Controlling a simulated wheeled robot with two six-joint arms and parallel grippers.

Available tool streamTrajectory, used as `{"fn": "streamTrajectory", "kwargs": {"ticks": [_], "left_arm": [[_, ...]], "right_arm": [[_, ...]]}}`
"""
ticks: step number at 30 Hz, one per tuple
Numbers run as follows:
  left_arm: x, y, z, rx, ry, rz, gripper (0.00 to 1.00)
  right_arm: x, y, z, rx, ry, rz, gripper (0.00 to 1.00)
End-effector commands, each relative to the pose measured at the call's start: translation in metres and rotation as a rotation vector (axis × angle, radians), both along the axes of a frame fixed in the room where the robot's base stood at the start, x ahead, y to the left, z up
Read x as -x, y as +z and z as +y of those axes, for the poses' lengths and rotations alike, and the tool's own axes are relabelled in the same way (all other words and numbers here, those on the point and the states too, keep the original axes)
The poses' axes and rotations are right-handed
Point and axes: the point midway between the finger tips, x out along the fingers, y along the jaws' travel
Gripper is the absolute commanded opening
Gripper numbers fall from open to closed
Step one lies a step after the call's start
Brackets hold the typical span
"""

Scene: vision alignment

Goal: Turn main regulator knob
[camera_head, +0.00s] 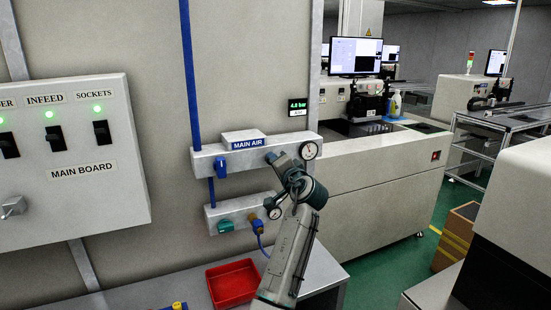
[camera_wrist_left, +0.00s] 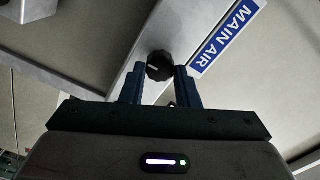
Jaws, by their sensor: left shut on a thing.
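The MAIN AIR block (camera_head: 238,153) is a grey bar on the wall with a label, a blue valve handle (camera_head: 220,166) and a round gauge (camera_head: 309,151). A small display (camera_head: 297,106) above it reads about 4 bar; the exact digits are blurry. My left gripper (camera_head: 274,160) is at the block between label and gauge. In the left wrist view the black regulator knob (camera_wrist_left: 159,64), with a pale mark on it, is between the fingertips of my left gripper (camera_wrist_left: 160,74), which is shut on it. In the head view the gripper mostly hides the knob. My right gripper is out of view.
A lower bar carries a teal knob (camera_head: 225,226), a blue and brass fitting (camera_head: 256,224) and a small gauge (camera_head: 273,208) close to my arm. A red tray (camera_head: 232,283) sits on the bench below. The MAIN BOARD switch panel (camera_head: 75,200) is at left.

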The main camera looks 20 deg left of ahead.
Motion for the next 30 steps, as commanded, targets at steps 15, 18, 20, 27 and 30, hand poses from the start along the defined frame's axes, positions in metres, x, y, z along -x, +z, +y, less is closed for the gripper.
{"fn": "streamTrajectory", "kwargs": {"ticks": [15, 18, 20, 27, 30], "left_arm": [[0.0, 0.002, 0.0, -0.312, 0.0, 0.343, 0.06], [0.0, 0.001, 0.0, -0.357, 0.0, 0.393, 0.06], [0.0, 0.001, 0.0, -0.38, -0.001, 0.419, 0.06], [0.0, -0.001, 0.0, -0.448, 0.0, 0.492, 0.06], [0.0, -0.002, 0.0, -0.463, 0.0, 0.508, 0.06]], "right_arm": [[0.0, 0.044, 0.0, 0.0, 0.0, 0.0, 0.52], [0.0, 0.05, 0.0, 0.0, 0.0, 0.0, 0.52], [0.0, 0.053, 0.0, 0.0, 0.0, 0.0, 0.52], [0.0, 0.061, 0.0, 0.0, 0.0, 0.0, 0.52], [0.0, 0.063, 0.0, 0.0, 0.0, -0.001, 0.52]]}}
